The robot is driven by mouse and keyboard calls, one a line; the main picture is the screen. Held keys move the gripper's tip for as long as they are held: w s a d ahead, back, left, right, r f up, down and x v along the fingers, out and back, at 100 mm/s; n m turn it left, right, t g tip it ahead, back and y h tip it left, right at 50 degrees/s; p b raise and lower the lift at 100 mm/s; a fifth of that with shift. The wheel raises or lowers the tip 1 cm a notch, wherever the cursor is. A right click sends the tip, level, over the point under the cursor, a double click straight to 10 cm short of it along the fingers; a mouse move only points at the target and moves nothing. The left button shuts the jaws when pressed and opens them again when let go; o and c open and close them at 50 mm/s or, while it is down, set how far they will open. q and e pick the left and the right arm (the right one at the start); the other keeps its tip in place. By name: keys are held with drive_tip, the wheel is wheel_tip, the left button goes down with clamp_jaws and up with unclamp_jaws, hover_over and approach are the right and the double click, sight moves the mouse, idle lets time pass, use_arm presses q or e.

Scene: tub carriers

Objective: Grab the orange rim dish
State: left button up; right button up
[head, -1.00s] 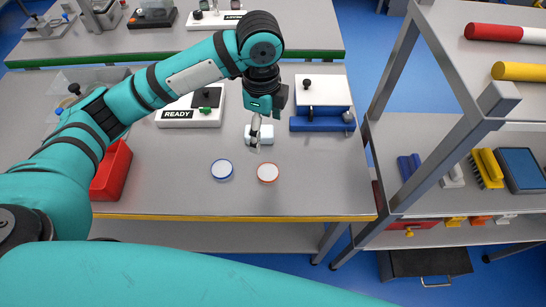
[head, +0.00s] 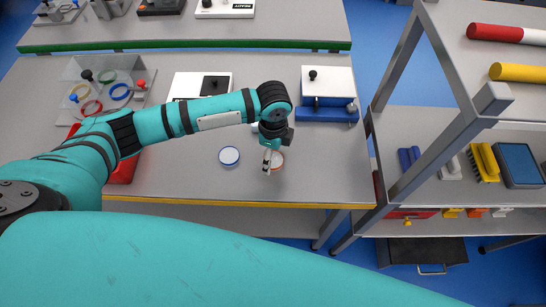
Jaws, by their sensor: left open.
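The orange rim dish (head: 278,161) is a small round white dish with an orange rim, flat on the grey table near its front edge. My left gripper (head: 267,169) points down over it and hides its left part. Its jaws are open; I cannot tell whether a finger touches the dish. A blue rim dish (head: 229,156) lies just left of it. My right gripper is not in view, though a teal arm link of mine fills the bottom of the picture.
A blue and white device (head: 327,95) stands behind to the right. A white box with a black top (head: 201,86) and a clear tray with coloured rings (head: 105,85) stand left. A red bin (head: 124,170) is partly behind my arm. A grey shelf rack (head: 440,150) stands right.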

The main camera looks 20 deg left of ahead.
use_arm(q)
drive_tip(key=shift+f, duration=1)
drive_tip(key=c, duration=1.1)
drive_tip(key=shift+c, duration=0.3)
drive_tip(key=shift+r, duration=0.15)
